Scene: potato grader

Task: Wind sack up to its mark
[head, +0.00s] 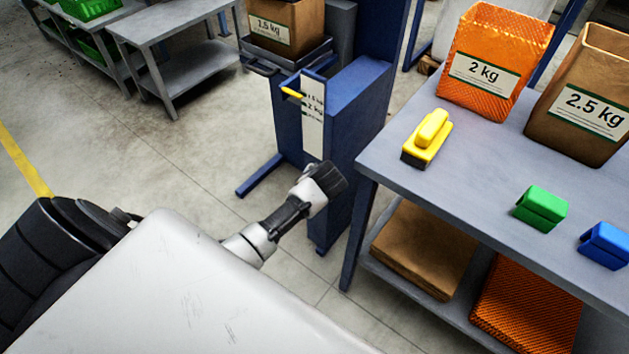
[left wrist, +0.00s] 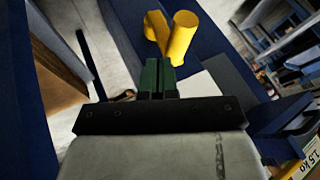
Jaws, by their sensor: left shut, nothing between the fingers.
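The brown 1.5 kg sack (head: 285,22) stands upright on the dark platform (head: 290,55) of a blue lift (head: 350,105). A white scale (head: 313,120) with kg marks is on the lift, and a yellow pointer (head: 292,92) sits near its upper end; its exact mark is too small to read. My left gripper (head: 325,182) is beside the lift's near side, its fingers hidden there. In the left wrist view its green fingers (left wrist: 158,68) are shut and empty, just short of a yellow crank handle (left wrist: 183,38). The crank is hidden in the head view.
A grey bench (head: 400,165) at right holds an orange 2 kg sack (head: 485,60), a brown 2.5 kg sack (head: 585,95), a yellow stapler-like tool (head: 427,138), a green clip (head: 541,207) and a blue clip (head: 605,245). Open floor (head: 190,160) lies left of the lift.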

